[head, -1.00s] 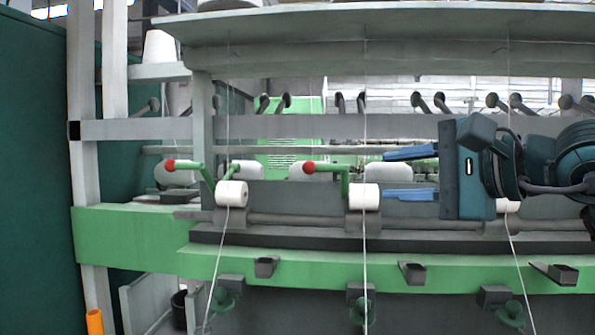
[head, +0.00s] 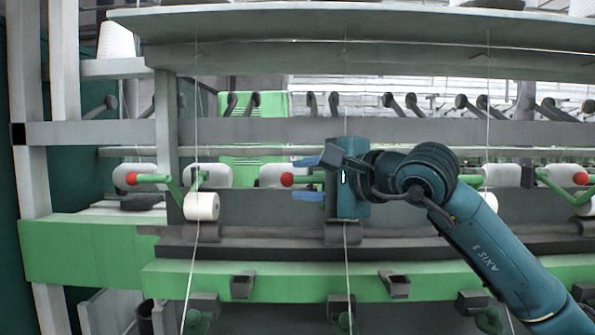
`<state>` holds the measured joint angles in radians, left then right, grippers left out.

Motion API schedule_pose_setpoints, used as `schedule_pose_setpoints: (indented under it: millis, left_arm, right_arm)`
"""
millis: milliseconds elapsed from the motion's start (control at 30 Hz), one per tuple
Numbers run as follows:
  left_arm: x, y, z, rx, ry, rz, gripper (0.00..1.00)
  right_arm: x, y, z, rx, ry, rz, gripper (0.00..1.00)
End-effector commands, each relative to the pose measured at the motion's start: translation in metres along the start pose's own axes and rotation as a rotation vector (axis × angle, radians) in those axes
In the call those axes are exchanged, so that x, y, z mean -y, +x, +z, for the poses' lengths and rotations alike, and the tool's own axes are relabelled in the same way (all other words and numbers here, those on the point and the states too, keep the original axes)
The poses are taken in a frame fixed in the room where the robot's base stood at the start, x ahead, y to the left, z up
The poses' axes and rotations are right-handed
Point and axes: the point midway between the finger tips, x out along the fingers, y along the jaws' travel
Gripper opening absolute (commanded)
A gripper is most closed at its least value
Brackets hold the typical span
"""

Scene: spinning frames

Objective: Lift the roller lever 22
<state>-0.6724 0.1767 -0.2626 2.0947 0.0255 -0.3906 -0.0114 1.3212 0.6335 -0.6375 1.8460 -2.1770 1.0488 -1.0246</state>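Another lever (head: 580,179) is at the far right. My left gripper is not in view.
A grey rail (head: 240,131) runs across above the levers. A green beam (head: 260,282) with grey brackets runs below. White threads (head: 196,120) hang down past the rollers. A grey shelf (head: 400,28) overhangs the top.

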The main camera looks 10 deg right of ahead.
Motion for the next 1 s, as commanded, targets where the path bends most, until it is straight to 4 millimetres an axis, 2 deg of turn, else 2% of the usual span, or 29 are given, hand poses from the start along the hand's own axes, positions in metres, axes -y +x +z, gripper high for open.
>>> schedule_pose_setpoints:
  millis: [100,200,533,900,1000]
  left_arm:
    - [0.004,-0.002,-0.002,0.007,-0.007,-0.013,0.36]
    - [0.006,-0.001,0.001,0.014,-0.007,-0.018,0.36]
    - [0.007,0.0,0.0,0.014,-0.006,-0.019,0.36]
    - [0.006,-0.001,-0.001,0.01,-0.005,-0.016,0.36]
    - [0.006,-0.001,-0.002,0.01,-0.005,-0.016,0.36]
  right_arm:
    - [0.001,0.014,0.001,0.002,0.002,0.001,0.35]
    - [0.0,0.02,0.0,0.0,0.001,0.002,0.35]
    - [-0.001,0.023,0.0,0.0,0.0,0.0,0.34]
    - [-0.001,0.023,0.0,0.0,0.001,0.0,0.04]
    - [-0.001,0.023,0.0,0.0,0.001,0.0,0.0]
